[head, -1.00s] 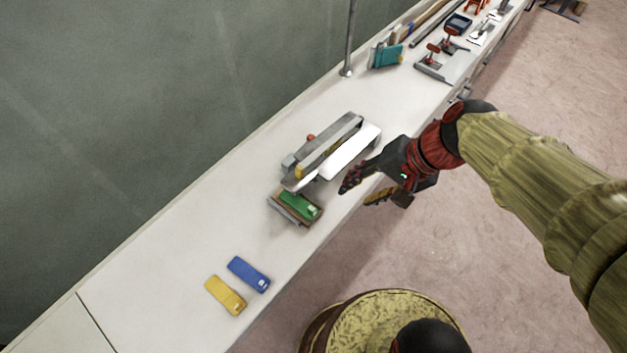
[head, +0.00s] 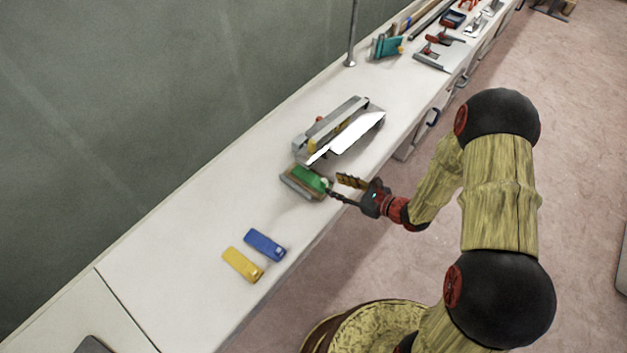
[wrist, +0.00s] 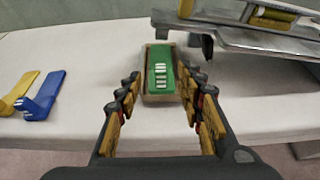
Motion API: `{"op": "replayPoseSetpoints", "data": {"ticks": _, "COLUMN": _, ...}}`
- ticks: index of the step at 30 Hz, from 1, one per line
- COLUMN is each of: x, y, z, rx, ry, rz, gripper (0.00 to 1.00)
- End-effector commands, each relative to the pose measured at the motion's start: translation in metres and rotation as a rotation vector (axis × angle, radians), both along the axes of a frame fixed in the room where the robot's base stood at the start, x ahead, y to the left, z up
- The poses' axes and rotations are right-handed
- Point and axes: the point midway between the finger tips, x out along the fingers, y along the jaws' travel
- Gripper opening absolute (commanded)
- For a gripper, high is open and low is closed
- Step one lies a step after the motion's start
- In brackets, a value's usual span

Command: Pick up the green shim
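My gripper (head: 343,188) is at the bench's front edge, just right of the shim.
A grey tool with a white plate (head: 345,135) stands close behind the shim, overhanging near it in the wrist view. A blue shim (head: 264,245) and a yellow shim (head: 242,264) lie to the left. A metal pole (head: 351,35) and more tools (head: 440,50) are farther along.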

Motion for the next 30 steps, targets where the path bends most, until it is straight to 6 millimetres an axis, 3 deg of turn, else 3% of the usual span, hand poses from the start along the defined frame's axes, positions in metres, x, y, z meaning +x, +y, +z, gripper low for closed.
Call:
{"op": "replayPoseSetpoints", "data": {"ticks": 18, "x": 0.040, "y": 0.050, "z": -0.032, "rx": 0.000, "ry": 0.000, "rz": 0.002, "gripper": 0.38}}
{"op": "replayPoseSetpoints", "data": {"ticks": 26, "x": 0.042, "y": 0.052, "z": -0.031, "rx": -0.001, "ry": -0.001, "rz": 0.000, "gripper": 0.38}}
{"op": "replayPoseSetpoints", "data": {"ticks": 30, "x": 0.042, "y": 0.052, "z": -0.031, "rx": -0.001, "ry": -0.001, "rz": 0.000, "gripper": 0.31}}
